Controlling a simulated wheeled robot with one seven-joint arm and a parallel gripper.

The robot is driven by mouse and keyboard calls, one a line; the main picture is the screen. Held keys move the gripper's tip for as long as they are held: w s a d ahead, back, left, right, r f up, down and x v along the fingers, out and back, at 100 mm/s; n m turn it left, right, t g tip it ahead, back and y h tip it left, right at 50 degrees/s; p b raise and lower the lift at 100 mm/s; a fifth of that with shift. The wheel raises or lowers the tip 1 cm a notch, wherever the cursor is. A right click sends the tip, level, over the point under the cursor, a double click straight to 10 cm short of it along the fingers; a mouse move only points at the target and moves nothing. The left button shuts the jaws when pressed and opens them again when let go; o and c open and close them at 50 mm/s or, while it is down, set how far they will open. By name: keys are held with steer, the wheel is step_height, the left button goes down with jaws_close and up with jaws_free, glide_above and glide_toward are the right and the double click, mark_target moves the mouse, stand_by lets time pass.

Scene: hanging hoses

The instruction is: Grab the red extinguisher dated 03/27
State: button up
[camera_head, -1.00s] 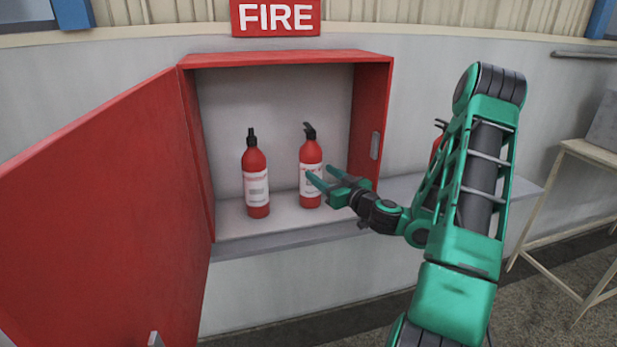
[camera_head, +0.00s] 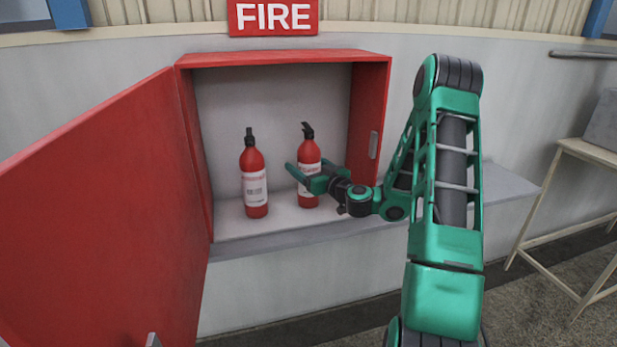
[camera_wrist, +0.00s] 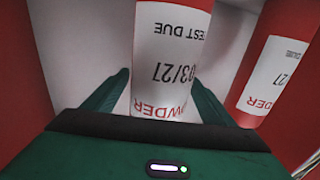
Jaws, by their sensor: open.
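Two red extinguishers stand upright in the open cabinet. The right one (camera_head: 309,153) has a black handle and a white label. In the wrist view this extinguisher (camera_wrist: 172,60) is in the centre, its upside-down label reading "TEST DUE 03/27" and "POWDER". My gripper (camera_head: 306,170) is open in front of it, and in the wrist view its fingers (camera_wrist: 160,80) lie on either side of the bottle, with small gaps showing. The left extinguisher (camera_head: 254,180) also shows at the right of the wrist view (camera_wrist: 277,70); its label shows "27", the month hidden.
The red cabinet (camera_head: 285,58) has its door (camera_head: 95,220) swung open to the left. A red FIRE sign (camera_head: 273,17) hangs above. The cabinet's right wall (camera_head: 369,125) is close to my wrist. A pale table (camera_head: 590,152) stands at the far right.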

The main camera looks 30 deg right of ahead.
steer(key=shift+w, duration=1.2)
jaws_close()
steer(key=shift+r, duration=0.2)
